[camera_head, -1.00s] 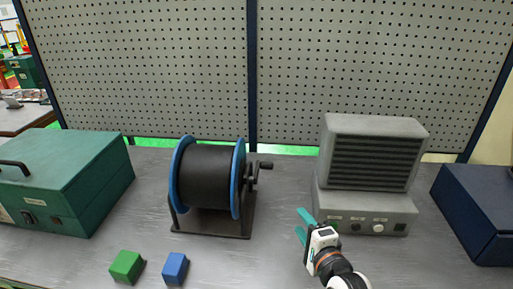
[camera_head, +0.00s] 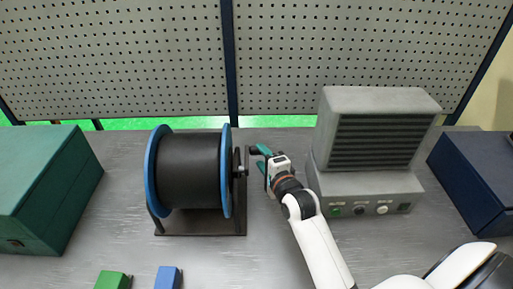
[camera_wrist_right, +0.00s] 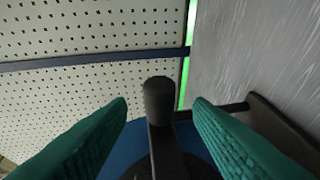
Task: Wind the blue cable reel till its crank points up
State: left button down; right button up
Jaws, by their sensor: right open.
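The blue cable reel (camera_head: 190,172), a black drum between blue flanges on a dark stand, stands on the table left of centre. Its crank (camera_head: 240,170) is on the right side. The dark crank handle (camera_head: 254,151) shows farther back than the hub, but I cannot tell exactly which way the crank points. My right gripper (camera_head: 261,157) is at the handle, its teal fingers open. In the right wrist view the handle (camera_wrist_right: 158,101) stands between the fingers, with gaps on both sides. My left gripper is out of view.
A grey heater-like unit (camera_head: 374,190) with buttons stands right of my right gripper. A navy box (camera_head: 470,190) is at far right, a green case (camera_head: 45,185) at left. Green (camera_head: 113,280) and blue (camera_head: 168,278) blocks lie in front. A pegboard (camera_head: 330,50) stands behind.

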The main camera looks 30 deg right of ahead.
aim_at(259, 153)
jog(key=w, duration=0.3)
jog(key=shift+w+d+f, duration=0.1)
jog(key=shift+w+f, duration=0.15)
jog(key=shift+w, duration=0.35)
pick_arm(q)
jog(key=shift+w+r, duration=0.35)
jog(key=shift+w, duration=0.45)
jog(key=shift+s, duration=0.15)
pick_arm(e)
jog(key=shift+c, duration=0.6)
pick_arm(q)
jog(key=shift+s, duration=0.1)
pick_arm(e)
grip_shut()
